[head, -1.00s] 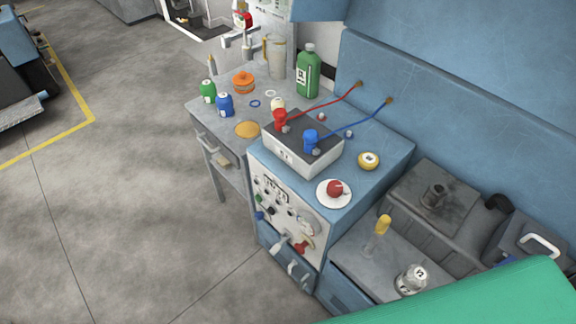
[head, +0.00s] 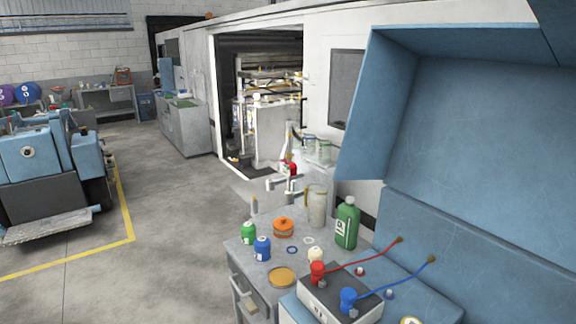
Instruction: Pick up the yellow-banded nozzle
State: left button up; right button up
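I cannot make out a yellow-banded nozzle in the head view. At the far left back, a purple reel (head: 6,96) and a blue reel (head: 27,93) stand by the wall above a bench. Small items there are too small to tell apart. Neither of my grippers is in view.
A blue machine (head: 60,160) stands at left. The floor (head: 150,240) between is clear.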

aim_at(293, 172)
jog(key=i+j+u, duration=0.3)
jog(key=i+j, duration=0.2)
jog(key=j, duration=0.2)
jog(key=i+j+u, duration=0.35)
jog(key=i+j, duration=0.25)
jog(key=i+j+u, duration=0.1)
jog(key=i+u, duration=0.15)
jog(key=i, duration=1.45)
jog(key=i+z, duration=0.3)
jog(key=i, duration=0.25)
jog(key=i+j+z, duration=0.1)
jog(key=i+z, duration=0.15)
jog(key=i, duration=0.3)
jog(key=i+j+z, duration=0.3)
jog(key=i, duration=0.25)
jog(key=i+l+z, duration=0.15)
jog(key=z, duration=0.3)
jog(key=i+z, duration=0.35)
jog(key=z, duration=0.15)
jog(key=i+z, duration=0.3)
jog(key=z, duration=0.15)
jog(key=i+j+z, duration=0.2)
jog(key=z, duration=0.25)
